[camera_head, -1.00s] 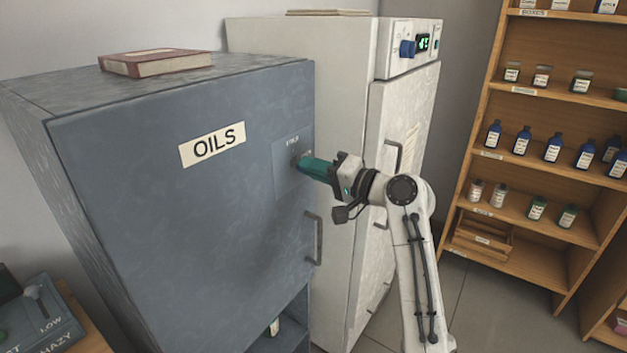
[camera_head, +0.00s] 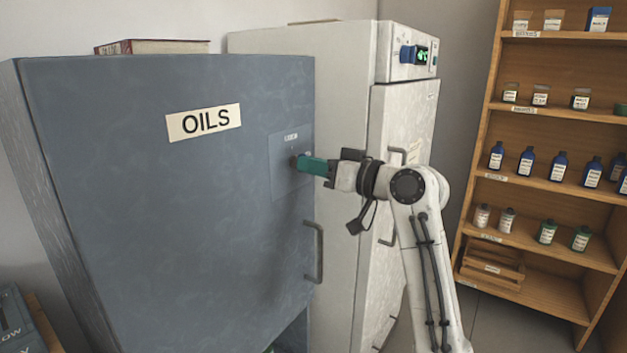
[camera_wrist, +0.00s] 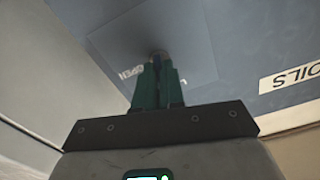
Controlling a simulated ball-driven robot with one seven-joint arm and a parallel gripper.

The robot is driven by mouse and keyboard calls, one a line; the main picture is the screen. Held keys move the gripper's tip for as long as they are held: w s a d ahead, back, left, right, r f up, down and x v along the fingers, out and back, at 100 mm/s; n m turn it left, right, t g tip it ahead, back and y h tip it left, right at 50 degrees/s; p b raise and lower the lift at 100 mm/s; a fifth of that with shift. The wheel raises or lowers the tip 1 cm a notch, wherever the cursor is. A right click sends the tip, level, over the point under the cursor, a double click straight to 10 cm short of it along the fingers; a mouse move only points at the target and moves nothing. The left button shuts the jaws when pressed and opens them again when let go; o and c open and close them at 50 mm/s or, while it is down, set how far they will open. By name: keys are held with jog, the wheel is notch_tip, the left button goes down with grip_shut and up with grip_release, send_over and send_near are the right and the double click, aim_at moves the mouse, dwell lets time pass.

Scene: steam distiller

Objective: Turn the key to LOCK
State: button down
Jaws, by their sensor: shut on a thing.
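The blue-grey cabinet (camera_head: 180,220) carries an OILS label (camera_head: 204,122) on its door. A lighter lock plate (camera_head: 291,182) with small lettering sits at the door's right side, above the handle (camera_head: 319,252). My gripper (camera_head: 298,162), with green fingers, is at the lock plate. In the wrist view its fingers (camera_wrist: 158,68) are shut on the key (camera_wrist: 157,57), of which only a small dark part shows between the fingertips. The lettering on the plate (camera_wrist: 195,50) is partly hidden by the fingers, and I cannot read which mark the key points to.
A white cabinet (camera_head: 300,100) with a blue knob and green display stands right behind. A red book (camera_head: 150,47) lies on the blue-grey cabinet. Wooden shelves (camera_head: 545,130) with several bottles stand at the right. Open floor lies between.

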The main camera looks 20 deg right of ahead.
jog(key=shift+f+n+b, duration=0.2)
jog(key=shift+n+b, duration=0.75)
jog(key=shift+n, duration=0.25)
jog(key=shift+r+n, duration=0.1)
jog(key=shift+n, duration=0.2)
jog(key=c, duration=1.2)
grip_release()
jog(key=shift+c, duration=0.2)
jog(key=shift+d, duration=0.1)
jog(key=v, duration=1)
jog(key=shift+s+d+b, duration=0.15)
jog(key=shift+s+b, duration=0.15)
jog(key=shift+b, duration=0.1)
